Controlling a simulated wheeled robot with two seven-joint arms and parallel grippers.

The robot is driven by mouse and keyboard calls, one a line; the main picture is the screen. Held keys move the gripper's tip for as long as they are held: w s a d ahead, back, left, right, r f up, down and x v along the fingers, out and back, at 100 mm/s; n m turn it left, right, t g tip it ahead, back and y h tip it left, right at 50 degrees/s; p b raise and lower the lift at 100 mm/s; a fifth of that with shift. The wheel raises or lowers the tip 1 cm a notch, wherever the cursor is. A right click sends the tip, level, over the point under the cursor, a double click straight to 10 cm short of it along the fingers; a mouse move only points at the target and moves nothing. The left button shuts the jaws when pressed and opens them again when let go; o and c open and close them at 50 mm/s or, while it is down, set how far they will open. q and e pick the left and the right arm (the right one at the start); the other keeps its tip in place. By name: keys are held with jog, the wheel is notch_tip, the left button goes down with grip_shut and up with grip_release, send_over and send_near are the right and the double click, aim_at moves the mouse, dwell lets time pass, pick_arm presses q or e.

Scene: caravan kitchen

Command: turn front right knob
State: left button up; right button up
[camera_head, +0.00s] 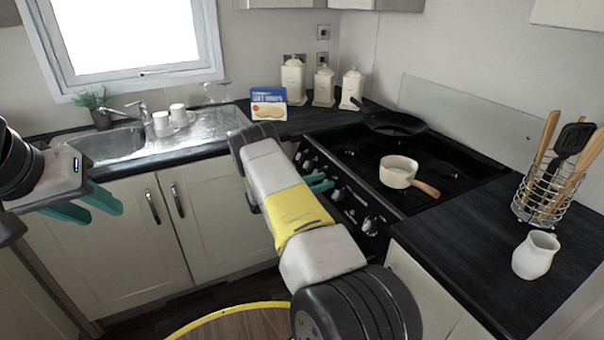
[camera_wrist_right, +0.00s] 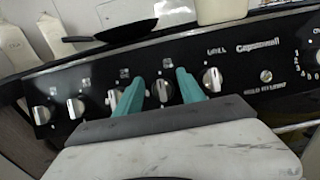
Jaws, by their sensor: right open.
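The stove's black control panel (camera_wrist_right: 240,60) carries a row of silver-and-white knobs. My right gripper (camera_head: 320,182) is in front of this panel, its teal fingers pointing at it. In the right wrist view my right gripper (camera_wrist_right: 160,88) is open, and one knob (camera_wrist_right: 162,91) shows in the gap between the fingers. I cannot tell whether a finger touches it. Another knob (camera_wrist_right: 211,79) is just right of the fingers, under the GRILL label. The knob symbols are too small to read. My left gripper (camera_head: 104,208) is open and empty, in front of the cupboards at left.
A cream saucepan (camera_head: 397,171) and a black pan (camera_head: 394,122) stand on the hob (camera_head: 440,160). A utensil rack (camera_head: 540,200) and white jug (camera_head: 535,256) stand on the right worktop. The sink (camera_head: 108,145) is at back left. Floor shows below the cupboards.

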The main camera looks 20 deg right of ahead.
grip_shut()
jog(key=shift+n+t, duration=0.3)
jog(key=shift+n, duration=0.2)
jog(key=n+t+y, duration=0.1)
jog(key=n+t, duration=0.1)
jog(key=n, duration=0.3)
jog(key=shift+w, duration=0.15)
jog(key=n+t+y, duration=0.1)
jog(key=n+t, duration=0.1)
jog(key=n, duration=0.3)
jog(key=shift+w+n, duration=0.1)
jog(key=shift+n, duration=0.2)
jog(key=shift+w+a+f+n+t+y, duration=0.1)
jog(key=shift+n+t+y, duration=0.15)
jog(key=shift+n+y, duration=0.9)
jog(key=shift+s+a+f+n+t+y, duration=0.1)
jog(key=shift+n+t+y, duration=0.15)
jog(key=shift+n, duration=1.75)
jog(key=shift+w+f+n+t+y, duration=0.1)
jog(key=shift+n+t+y, duration=0.1)
jog(key=shift+n+y, duration=1)
jog(key=shift+n+h, duration=0.3)
jog(key=shift+n, duration=0.25)
